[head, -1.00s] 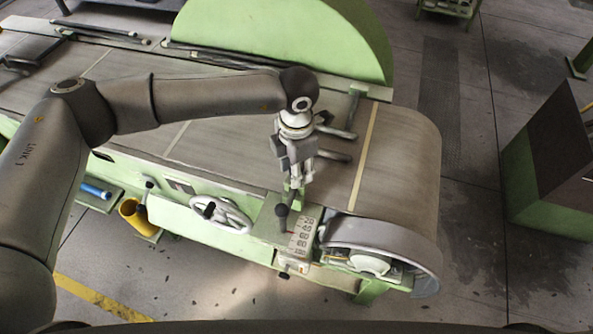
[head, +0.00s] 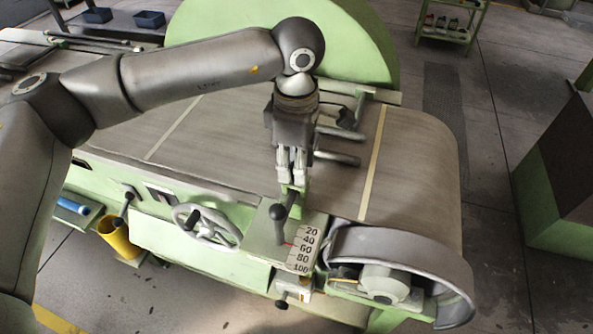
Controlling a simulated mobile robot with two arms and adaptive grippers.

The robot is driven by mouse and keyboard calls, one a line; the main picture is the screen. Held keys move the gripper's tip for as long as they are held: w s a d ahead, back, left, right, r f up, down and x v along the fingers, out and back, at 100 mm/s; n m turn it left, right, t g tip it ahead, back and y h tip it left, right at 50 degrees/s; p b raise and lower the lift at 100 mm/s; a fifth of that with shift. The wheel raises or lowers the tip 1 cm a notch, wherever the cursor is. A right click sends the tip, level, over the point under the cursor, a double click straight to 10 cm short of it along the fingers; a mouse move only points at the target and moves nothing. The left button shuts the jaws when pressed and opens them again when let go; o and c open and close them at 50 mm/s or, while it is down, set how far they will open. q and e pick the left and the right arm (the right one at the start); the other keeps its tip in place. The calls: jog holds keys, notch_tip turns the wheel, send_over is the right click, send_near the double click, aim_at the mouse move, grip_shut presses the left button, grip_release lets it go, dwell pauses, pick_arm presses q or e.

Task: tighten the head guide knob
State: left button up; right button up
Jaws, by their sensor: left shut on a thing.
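My left gripper (head: 291,182) points down over the green machine's front edge, beside the belt. Its fingers are close together, shut on what seems to be the head guide knob, at a green upright (head: 298,204) behind the scale plate. The fingers hide most of what they hold. A dark lever with a rounded end (head: 278,213) stands just in front of the fingertips. The scale plate (head: 305,247), marked 20 to 100, lies right of the lever. My right gripper is out of view.
A handwheel (head: 207,225) is left of the plate, and a grey curved guard (head: 400,255) is right. Two bars (head: 338,158) with a dark knob (head: 346,118) extend over the belt (head: 225,130). A large green disc (head: 350,50) stands behind.

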pick_arm(q)
jog(key=shift+m+b, duration=0.3)
jog(key=shift+m, duration=0.1)
jog(key=shift+r, duration=0.1)
jog(key=o, duration=1)
notch_tip(320, 180, up, 12)
jog(key=shift+f, duration=0.1)
dwell(0.4)
